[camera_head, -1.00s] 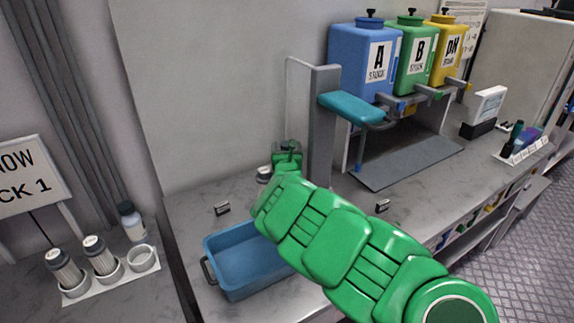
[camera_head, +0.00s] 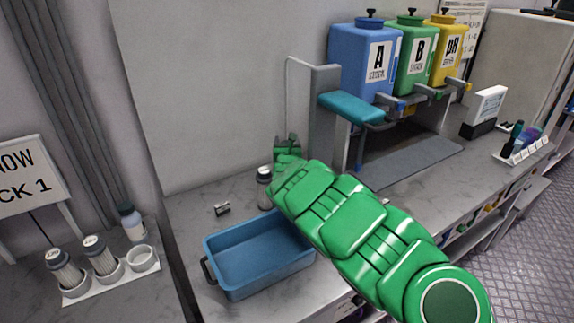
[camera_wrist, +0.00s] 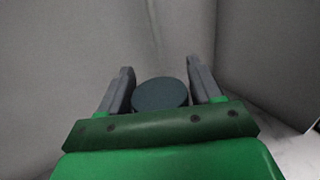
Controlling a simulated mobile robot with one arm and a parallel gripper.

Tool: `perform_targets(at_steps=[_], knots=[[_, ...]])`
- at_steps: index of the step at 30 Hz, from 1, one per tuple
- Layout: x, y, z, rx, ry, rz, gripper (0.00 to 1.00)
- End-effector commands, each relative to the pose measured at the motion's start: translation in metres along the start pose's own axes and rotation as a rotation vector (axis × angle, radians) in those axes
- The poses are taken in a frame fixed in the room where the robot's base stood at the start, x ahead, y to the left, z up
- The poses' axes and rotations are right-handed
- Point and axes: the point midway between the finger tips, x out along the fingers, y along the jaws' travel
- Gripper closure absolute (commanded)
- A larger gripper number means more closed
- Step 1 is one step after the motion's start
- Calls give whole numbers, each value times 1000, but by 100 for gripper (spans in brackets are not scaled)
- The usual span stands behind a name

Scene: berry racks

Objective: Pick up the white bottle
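Another white bottle with a blue-grey cap (camera_head: 132,223) stands on the left counter. My gripper (camera_head: 287,141) is near the wall, just right of and behind the bench bottle in the head view, its fingers apart. In the wrist view my gripper (camera_wrist: 160,75) has a dark round cap (camera_wrist: 160,94) between its spread fingers. The body under that cap is hidden, and I cannot tell whether the fingers touch it.
A blue tray (camera_head: 218,286) sits at the bench front. A small dark block (camera_head: 222,209) lies behind it. A grey post with a teal arm (camera_head: 352,108) stands right of my gripper, beside several coloured tanks (camera_head: 363,60). A white holder (camera_head: 108,288) is on the left counter.

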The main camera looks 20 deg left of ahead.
Motion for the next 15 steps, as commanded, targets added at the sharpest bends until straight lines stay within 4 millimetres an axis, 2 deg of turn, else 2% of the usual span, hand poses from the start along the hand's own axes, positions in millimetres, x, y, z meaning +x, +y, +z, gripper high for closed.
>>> perform_targets(at_steps=[1, 2, 12, 15], knots=[[0, 0, 0, 0, 0, 0, 44], [0, 0, 0, 0, 0, 0, 48], [0, 0, 0, 0, 0, 0, 100], [0, 0, 0, 0, 0, 0, 100]])
